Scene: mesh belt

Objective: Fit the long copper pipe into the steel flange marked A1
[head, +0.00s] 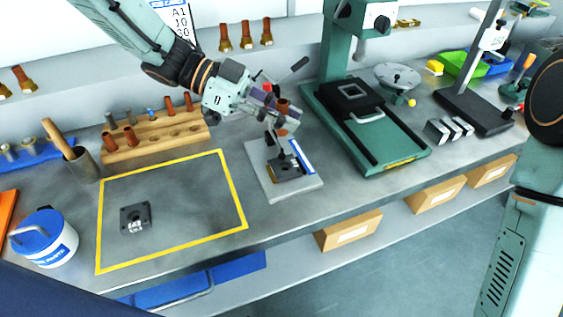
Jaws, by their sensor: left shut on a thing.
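My left gripper (287,120) is shut on a copper-coloured pipe (283,105), held above the grey plate (264,186) near the middle of the bench. A dark square block (288,172), which looks like a flange, sits on that plate beside a blue-and-white strip. Its marking is too small to read, and the gap below the pipe cannot be judged. Another dark square flange (135,217) with white marking lies inside the yellow outline; its marking is unclear. My right gripper is out of view.
A wooden rack (155,142) with copper pieces stands behind the yellow outline (172,257). A cup (81,164) and a blue-lidded tub (45,240) are at left. A green press (391,146) stands right of the plate. The outlined area is mostly clear.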

